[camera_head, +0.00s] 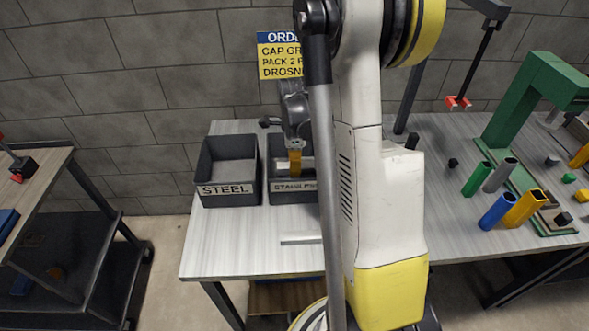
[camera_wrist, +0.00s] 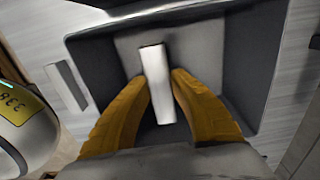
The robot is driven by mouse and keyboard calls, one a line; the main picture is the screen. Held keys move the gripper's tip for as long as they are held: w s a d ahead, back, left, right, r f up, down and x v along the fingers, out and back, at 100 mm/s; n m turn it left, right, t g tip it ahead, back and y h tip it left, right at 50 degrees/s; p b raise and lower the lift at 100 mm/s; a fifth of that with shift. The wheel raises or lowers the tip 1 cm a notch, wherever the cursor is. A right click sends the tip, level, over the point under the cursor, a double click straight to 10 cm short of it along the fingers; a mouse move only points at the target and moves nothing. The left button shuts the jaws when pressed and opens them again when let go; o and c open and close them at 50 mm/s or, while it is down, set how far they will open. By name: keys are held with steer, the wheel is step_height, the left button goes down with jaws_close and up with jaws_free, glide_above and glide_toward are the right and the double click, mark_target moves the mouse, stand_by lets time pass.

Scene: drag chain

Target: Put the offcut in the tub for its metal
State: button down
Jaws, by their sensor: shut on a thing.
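The offcut is a short, pale metal bar (camera_wrist: 157,85), held between the two orange fingers of my gripper (camera_wrist: 160,80) in the wrist view. In the head view, my gripper (camera_head: 295,163) points down at the dark tub labelled STAINLESS (camera_head: 291,192). The wrist view shows the bar over the open inside of a dark tub (camera_wrist: 247,60); its height above the floor is hard to tell. The dark tub labelled STEEL (camera_head: 228,190) stands just left and looks empty. My arm hides the right side of the STAINLESS tub.
Another pale bar (camera_head: 301,239) lies on the table (camera_head: 215,250) in front of the tubs. To the right stand several coloured tubes (camera_head: 497,208) and a green frame (camera_head: 530,95). A dark cart (camera_head: 75,235) stands at the left. The table's front left is clear.

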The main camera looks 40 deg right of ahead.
steer(key=shift+r, duration=0.1)
steer(key=shift+f+b, duration=0.5)
steer(key=shift+f, duration=0.15)
steer(key=c, duration=1.3)
jaws_free()
steer(key=shift+o, duration=0.2)
steer(key=shift+r, duration=0.1)
